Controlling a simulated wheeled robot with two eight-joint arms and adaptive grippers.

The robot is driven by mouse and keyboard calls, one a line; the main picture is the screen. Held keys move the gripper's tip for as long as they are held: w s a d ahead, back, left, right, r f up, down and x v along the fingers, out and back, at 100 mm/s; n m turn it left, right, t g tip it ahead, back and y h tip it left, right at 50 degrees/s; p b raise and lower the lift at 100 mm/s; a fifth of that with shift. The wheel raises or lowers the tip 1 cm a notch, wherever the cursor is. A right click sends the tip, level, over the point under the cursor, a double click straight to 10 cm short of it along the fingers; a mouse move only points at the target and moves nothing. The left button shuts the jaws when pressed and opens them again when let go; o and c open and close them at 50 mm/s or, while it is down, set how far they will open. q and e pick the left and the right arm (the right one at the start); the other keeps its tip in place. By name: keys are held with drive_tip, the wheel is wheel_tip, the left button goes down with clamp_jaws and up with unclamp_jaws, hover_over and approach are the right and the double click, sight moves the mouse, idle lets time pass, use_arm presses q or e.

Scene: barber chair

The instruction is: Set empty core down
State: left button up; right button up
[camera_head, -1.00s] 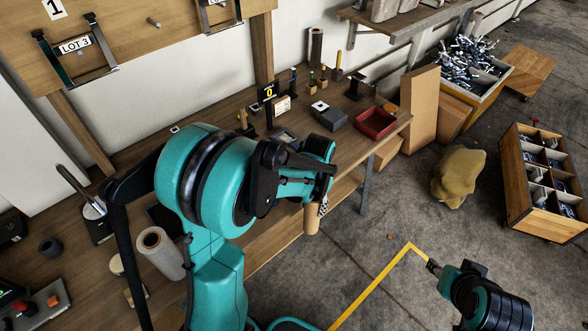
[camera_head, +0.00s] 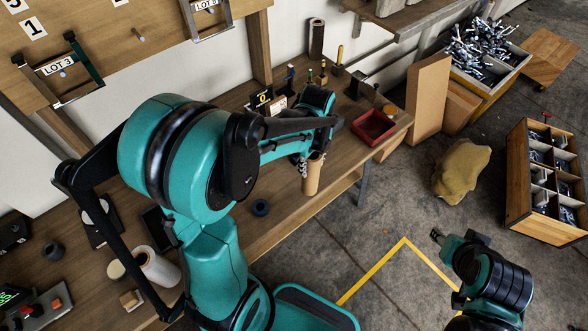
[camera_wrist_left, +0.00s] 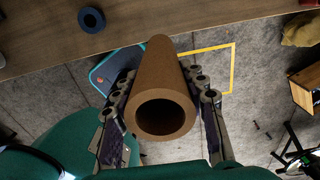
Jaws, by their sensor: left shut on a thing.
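The empty core (camera_head: 311,180) is a brown cardboard tube.
A dark ring (camera_head: 260,207) lies on the bench near its front edge. A red tray (camera_head: 374,128) stands at the bench's right end. A pale roll (camera_head: 158,268) is at the left. Small tools and bottles line the back. Bench around the ring is clear.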

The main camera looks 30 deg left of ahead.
use_arm(q)
drive_tip(key=w+a+f+b, duration=0.1)
drive_tip(key=a+f+b, duration=0.1)
drive_tip(key=a+f, duration=0.6)
drive_tip(key=shift+w+a+f, duration=0.15)
drive_tip(key=shift+a+f, duration=0.1)
drive_tip(key=shift+f, duration=0.4)
drive_tip(key=shift+f+b, duration=0.15)
drive_tip(key=shift+b, duration=0.2)
drive_tip(key=o, duration=1.3)
drive_tip(key=shift+c, duration=0.2)
